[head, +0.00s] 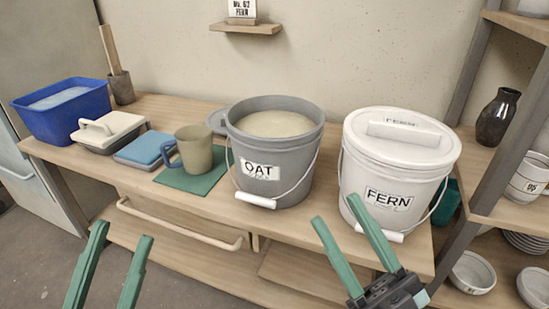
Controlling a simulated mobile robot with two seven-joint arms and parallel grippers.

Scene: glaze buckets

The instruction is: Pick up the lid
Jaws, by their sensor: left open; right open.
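A white lid (420,149) sits on the white bucket (372,178) labelled FERN, with a raised bar handle (404,133) across its top. A grey disc, perhaps another lid (216,122), lies behind the grey bucket (300,150) labelled OAT and is mostly hidden by it. The grey bucket is uncovered and shows pale glaze (268,123). My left gripper (123,232) is open and empty in front of the bench, at the lower left. My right gripper (336,208) is open and empty, low in front of the gap between the two buckets.
A shelf rack (470,180) with a dark vase (497,117) stands close on the right.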

